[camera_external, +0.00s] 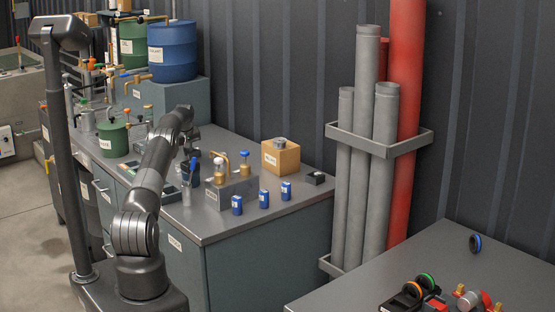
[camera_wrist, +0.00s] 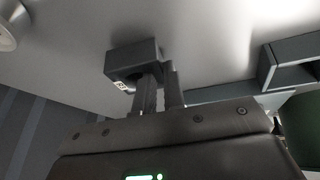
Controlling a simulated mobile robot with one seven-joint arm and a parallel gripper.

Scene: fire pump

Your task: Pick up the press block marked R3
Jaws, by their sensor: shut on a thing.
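In the wrist view, my gripper (camera_wrist: 159,82) is shut on a small dark grey block (camera_wrist: 133,57). The block has a small white label on its lower left side, too small to read surely, so I cannot tell if it is R3. The fingers meet the block at its right end. In the external view my arm reaches over the long grey bench, and I cannot make out the fingers or the held block. Another small dark block (camera_external: 316,178) with a pale mark lies on the bench's right end.
On the bench (camera_external: 240,225) stand several blue canisters (camera_external: 264,198), a grey block with brass fittings (camera_external: 232,192), a tan box (camera_external: 281,157) and a green pot (camera_external: 113,138). Grey and red pipes (camera_external: 384,130) stand right of it. A second table (camera_external: 450,255) is at lower right.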

